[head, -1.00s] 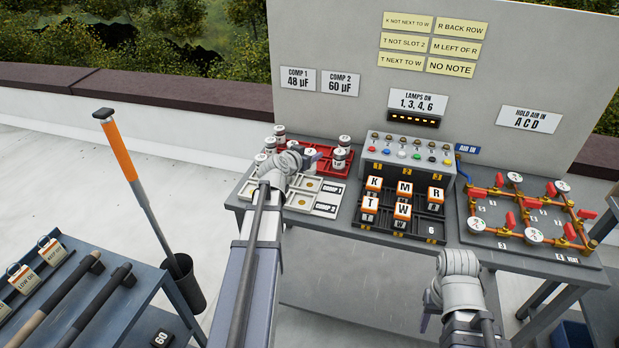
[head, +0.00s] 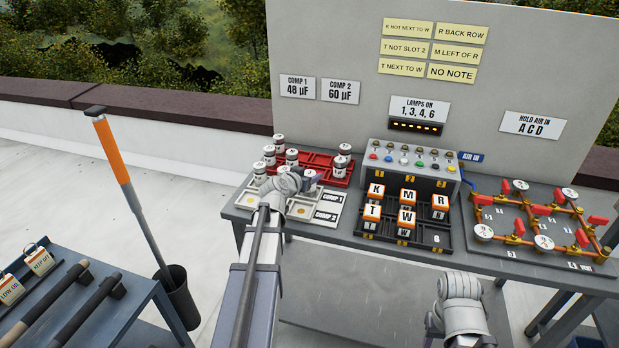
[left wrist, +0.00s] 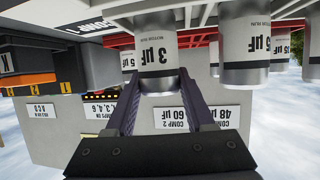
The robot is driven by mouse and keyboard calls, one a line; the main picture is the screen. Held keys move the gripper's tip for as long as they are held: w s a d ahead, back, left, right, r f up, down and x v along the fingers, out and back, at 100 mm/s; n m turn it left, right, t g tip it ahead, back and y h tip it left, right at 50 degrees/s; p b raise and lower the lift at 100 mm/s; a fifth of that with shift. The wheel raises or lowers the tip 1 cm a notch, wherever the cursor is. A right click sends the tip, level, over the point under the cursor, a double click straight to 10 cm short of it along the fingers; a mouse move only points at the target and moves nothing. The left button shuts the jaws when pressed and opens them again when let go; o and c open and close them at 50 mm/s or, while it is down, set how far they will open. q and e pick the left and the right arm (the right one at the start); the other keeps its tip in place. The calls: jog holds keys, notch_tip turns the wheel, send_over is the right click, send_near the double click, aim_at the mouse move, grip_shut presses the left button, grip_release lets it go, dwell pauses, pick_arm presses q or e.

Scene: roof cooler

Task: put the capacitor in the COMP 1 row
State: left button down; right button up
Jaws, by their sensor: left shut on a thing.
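My left gripper (head: 309,179) is over the back part of the white tray (head: 325,222), by the COMP 1 row (head: 333,199). In the left wrist view, which is upside down, its fingers (left wrist: 156,85) are shut on a white and silver capacitor (left wrist: 158,35) marked 3 µF. The capacitor's base is close to the white tray; I cannot tell whether it touches. In the head view my wrist mostly hides it. The COMP 2 row (head: 325,215) lies in front of COMP 1. My right arm's wrist shows at the bottom, but its fingers cannot be made out.
A red tray (head: 318,158) with several capacitors (head: 291,157) stands behind the white tray. More capacitors show close by in the left wrist view (left wrist: 243,45). The lettered blocks' black rack (head: 400,235) stands to the right. Signs read COMP 1 48 µF (head: 298,88) and COMP 2 60 µF (head: 340,91).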

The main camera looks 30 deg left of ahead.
pick_arm(q)
jog(key=shift+f, duration=0.25)
jog(key=shift+c, duration=1.3)
grip_release()
jog(key=shift+r, duration=0.1)
jog(key=shift+r, duration=0.15)
jog(key=p+v, duration=0.4)
jog(key=v, duration=0.8)
jog(key=shift+p, duration=0.35)
